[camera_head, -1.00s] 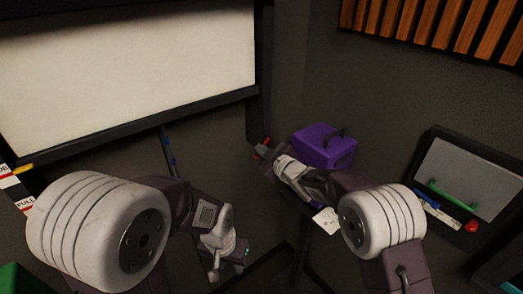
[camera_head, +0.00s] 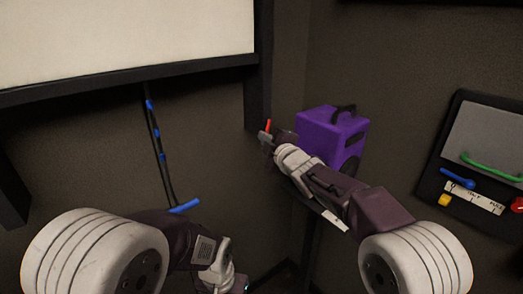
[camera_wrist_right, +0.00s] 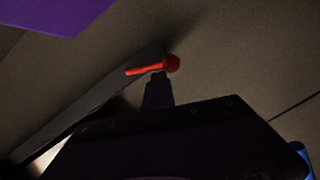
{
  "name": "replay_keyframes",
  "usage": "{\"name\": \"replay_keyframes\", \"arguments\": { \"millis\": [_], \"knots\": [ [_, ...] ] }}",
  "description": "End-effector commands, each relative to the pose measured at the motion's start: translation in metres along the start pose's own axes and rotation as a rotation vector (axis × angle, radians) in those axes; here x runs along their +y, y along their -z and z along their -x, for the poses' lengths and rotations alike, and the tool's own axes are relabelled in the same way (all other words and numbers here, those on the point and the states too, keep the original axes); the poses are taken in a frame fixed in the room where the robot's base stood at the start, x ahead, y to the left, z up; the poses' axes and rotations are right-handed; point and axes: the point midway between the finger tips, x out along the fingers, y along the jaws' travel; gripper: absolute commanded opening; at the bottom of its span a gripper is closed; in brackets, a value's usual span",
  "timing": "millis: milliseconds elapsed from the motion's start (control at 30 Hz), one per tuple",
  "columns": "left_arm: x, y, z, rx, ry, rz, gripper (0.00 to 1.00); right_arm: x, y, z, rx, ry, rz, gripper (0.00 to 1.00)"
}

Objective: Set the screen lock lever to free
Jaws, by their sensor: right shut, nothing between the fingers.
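A small red lever (camera_wrist_right: 145,70) with a round red end shows in the right wrist view, just beyond my fingertips. A red piece (camera_head: 268,126) also shows in the head view, by the dark post at the screen's right edge. My right gripper (camera_head: 265,137) is shut and empty beside it; its dark tip (camera_wrist_right: 158,80) shows just under the lever in the wrist view. I cannot tell whether they touch. No lettering is readable near the lever. My left arm is low at the left, and its fingers are out of view.
A purple case (camera_head: 325,130) stands right of my right gripper. A pale screen (camera_head: 120,45) hangs at upper left, with a blue-marked cord (camera_head: 157,140) below it. A dark wall panel (camera_head: 449,140) at right carries a green handle, a blue lever, and yellow and red knobs.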

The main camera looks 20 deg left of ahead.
Motion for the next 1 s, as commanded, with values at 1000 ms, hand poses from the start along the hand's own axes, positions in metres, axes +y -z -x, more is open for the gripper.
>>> {"name": "replay_keyframes", "arguments": {
  "millis": [1000],
  "knots": [
    [-0.001,-0.006,-0.059,0.0,0.0,0.0,0.36,-0.005,-0.014,-0.004,-0.001,-0.071,0.258,0.0]
  ]
}}
